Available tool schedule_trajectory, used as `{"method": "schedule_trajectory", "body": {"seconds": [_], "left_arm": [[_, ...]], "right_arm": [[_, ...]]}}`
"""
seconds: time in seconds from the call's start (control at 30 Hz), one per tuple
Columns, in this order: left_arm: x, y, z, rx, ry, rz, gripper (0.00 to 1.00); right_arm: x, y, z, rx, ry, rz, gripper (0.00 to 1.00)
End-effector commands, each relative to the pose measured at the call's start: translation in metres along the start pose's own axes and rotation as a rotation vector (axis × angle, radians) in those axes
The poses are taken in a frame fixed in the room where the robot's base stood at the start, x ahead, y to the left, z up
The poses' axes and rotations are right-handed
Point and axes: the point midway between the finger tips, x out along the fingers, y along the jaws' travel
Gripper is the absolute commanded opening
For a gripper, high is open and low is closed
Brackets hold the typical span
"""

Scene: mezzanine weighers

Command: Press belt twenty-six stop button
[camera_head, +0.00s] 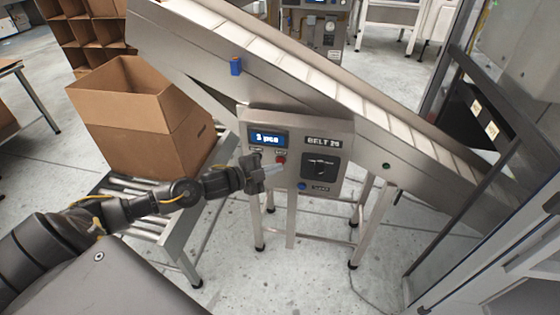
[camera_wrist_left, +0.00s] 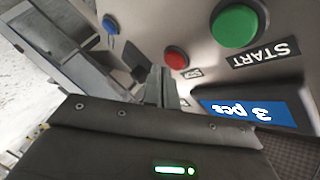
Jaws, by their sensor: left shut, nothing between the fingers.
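The control panel (camera_head: 339,188) is labelled BELT 26 and sits on the side of the inclined conveyor. Its red button (camera_head: 281,160) shows below the small display (camera_head: 268,139), which reads 3 pcs. In the left wrist view the red button (camera_wrist_left: 176,58) lies beside the larger green START button (camera_wrist_left: 234,26); the small label by the red one is partly hidden.
An open cardboard box (camera_head: 150,140) stands on a roller conveyor (camera_head: 185,235) to the left. A glass-and-metal frame (camera_head: 440,215) stands at right. The floor below the panel is clear between conveyor legs.

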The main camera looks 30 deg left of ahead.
Motion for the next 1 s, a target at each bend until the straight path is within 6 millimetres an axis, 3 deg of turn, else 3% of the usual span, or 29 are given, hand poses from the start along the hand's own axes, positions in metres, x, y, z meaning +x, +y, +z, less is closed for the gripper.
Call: {"method": "schedule_trajectory", "body": {"seconds": [0.47,1.0], "left_arm": [[-0.006,0.004,-0.004,-0.001,0.000,0.002,0.00],[-0.038,0.027,-0.028,-0.002,0.000,0.003,0.00]], "right_arm": [[-0.005,0.000,0.000,0.000,0.000,0.000,0.00],[-0.025,0.007,-0.001,-0.002,-0.002,0.006,0.00]]}}
